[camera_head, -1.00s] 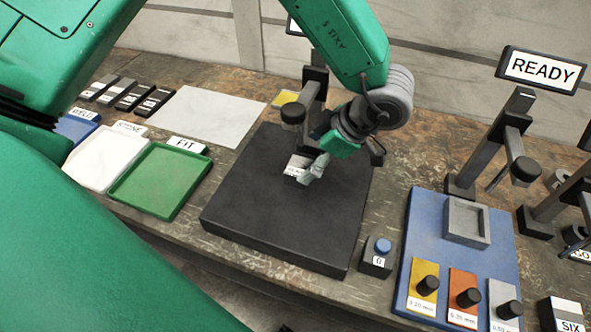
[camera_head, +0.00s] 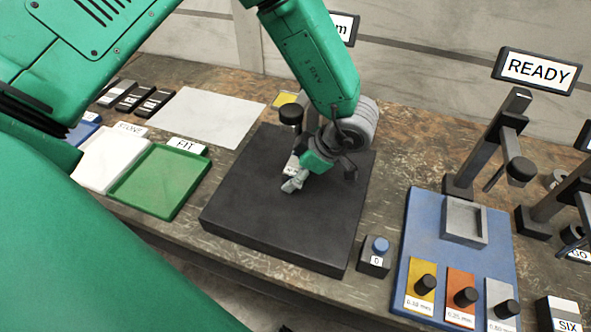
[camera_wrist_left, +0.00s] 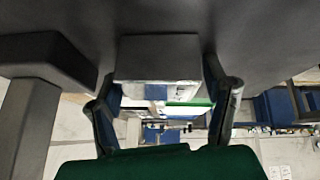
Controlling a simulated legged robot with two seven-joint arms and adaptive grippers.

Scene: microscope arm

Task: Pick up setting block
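The setting block (camera_head: 289,168) is a small grey block with a pale label. It sits on the black plate (camera_head: 255,215) below the gauge stand, partly hidden by my left gripper in the head view. My left gripper (camera_head: 292,187) is low over the plate, just on the near side of the block. In the left wrist view, its two fingers (camera_wrist_left: 163,100) are spread apart, and a grey block (camera_wrist_left: 158,58) shows between and beyond their tips. I cannot tell whether either finger touches it. My right gripper is not in view.
The green FIT tray (camera_head: 160,182) and a white tray (camera_head: 108,160) lie left of the plate. A blue button box (camera_head: 376,256) and a blue board (camera_head: 452,262) with knobbed coloured plates are to its right. The gauge stand's dark head (camera_head: 291,113) is close to my gripper.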

